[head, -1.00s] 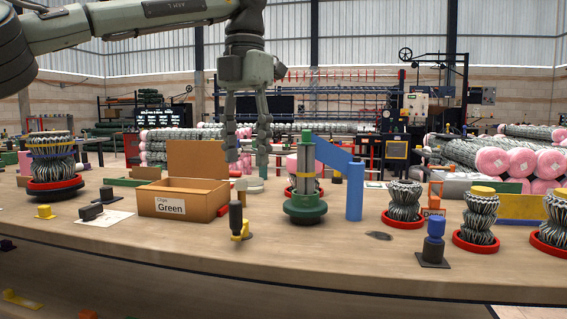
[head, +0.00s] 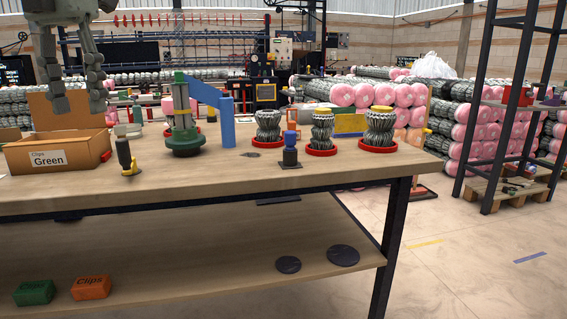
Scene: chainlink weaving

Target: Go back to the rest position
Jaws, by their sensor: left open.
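My left gripper (head: 77,108) hangs at the upper left of the head view, fingers pointing down and apart. It is above the open cardboard box labelled Clips Green (head: 80,148) and holds nothing that I can see. My right gripper is not in view. The workbench (head: 220,178) spans the left and middle, with a green and blue fixture (head: 185,138) standing on it to the right of the box.
Several coiled wire bundles in red dishes (head: 321,151) stand at the bench's right end. The lower shelf (head: 200,250) holds a green box (head: 34,292) and an orange box (head: 91,287). Open floor (head: 470,265) lies right of the bench, before a dark rack (head: 497,120).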

